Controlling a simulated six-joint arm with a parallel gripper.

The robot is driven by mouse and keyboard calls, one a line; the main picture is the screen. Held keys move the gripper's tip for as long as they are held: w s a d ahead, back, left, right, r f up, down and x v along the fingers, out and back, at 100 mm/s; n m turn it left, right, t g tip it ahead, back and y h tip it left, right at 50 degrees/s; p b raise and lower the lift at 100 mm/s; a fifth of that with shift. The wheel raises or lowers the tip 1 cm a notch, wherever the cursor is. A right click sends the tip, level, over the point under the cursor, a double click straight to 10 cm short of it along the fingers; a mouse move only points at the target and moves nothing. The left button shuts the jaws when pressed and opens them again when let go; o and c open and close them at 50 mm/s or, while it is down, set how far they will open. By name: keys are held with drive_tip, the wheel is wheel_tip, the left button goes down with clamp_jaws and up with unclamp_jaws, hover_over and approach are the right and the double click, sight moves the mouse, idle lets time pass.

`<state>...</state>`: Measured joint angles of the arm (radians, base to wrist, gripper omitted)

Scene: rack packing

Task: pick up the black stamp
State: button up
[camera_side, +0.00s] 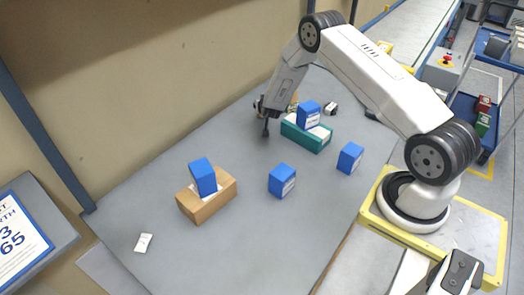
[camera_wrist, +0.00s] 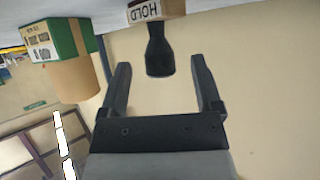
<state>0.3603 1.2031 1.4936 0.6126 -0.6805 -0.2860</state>
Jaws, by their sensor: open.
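The black stamp (camera_wrist: 158,52) shows in the wrist view at the top centre, with a black handle and a pale wooden base marked HOLD. Its handle appears between the two fingers of my gripper (camera_wrist: 160,66), with clear gaps on both sides. My gripper is open and holds nothing. How far the handle reaches in between the fingers, I cannot tell. In the side view my gripper (camera_side: 262,113) is low over the far part of the table, near the wall. I cannot make out the stamp there.
A teal rack (camera_side: 306,137) with a blue box (camera_side: 308,114) stands just right of my gripper. Two blue boxes (camera_side: 282,180) (camera_side: 350,158) stand loose.

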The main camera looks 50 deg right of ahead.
clamp_jaws()
drive_tip(key=shift+r, duration=0.15)
drive_tip(key=shift+r, duration=0.9)
drive_tip(key=s+a+r, duration=0.5)
drive_tip(key=s+r, duration=0.6)
drive_tip(key=s, duration=0.2)
drive_tip(key=shift+a, duration=0.2)
